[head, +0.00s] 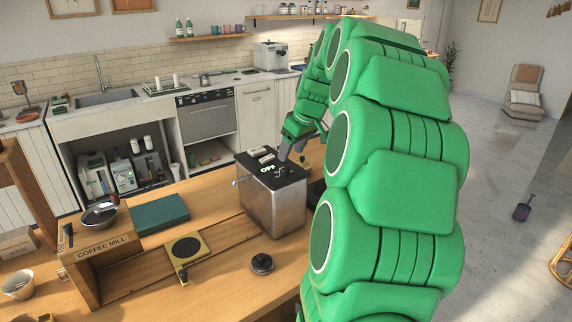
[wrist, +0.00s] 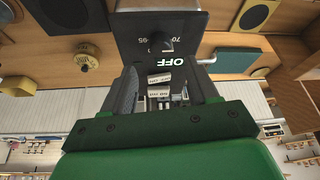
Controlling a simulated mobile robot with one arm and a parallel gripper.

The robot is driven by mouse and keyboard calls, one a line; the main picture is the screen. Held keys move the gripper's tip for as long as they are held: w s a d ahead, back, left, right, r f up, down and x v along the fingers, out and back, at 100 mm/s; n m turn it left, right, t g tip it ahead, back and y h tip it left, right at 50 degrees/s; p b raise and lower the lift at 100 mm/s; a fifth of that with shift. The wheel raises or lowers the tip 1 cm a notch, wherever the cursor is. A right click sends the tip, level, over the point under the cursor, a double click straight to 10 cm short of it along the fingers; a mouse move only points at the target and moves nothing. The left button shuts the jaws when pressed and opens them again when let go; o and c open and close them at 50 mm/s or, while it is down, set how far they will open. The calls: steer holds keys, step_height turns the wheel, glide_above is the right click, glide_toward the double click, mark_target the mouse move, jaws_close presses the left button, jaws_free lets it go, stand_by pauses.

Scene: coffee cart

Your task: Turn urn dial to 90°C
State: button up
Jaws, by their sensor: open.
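The urn (head: 272,207) is a metal box with a black top, standing on the wooden counter. Its top reads OFF, and in the wrist view the black panel (wrist: 190,25) shows the same word with 70 and 95 marks. The dark dial (wrist: 155,43) sits among these marks; its exact pointing is hard to tell. My gripper (head: 292,151) is over the far side of the urn's top, fingers apart and empty. In the wrist view the open fingers (wrist: 168,88) flank white labelled switches, with the dial beyond them. My arm hides the urn's right surroundings in the head view.

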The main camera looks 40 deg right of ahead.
mark_target(285, 167)
steer(key=x, duration=0.6)
steer(key=shift+a+f, duration=0.1)
steer(key=shift+f, duration=0.15)
steer(key=c, duration=1)
steer(key=shift+c, duration=0.2)
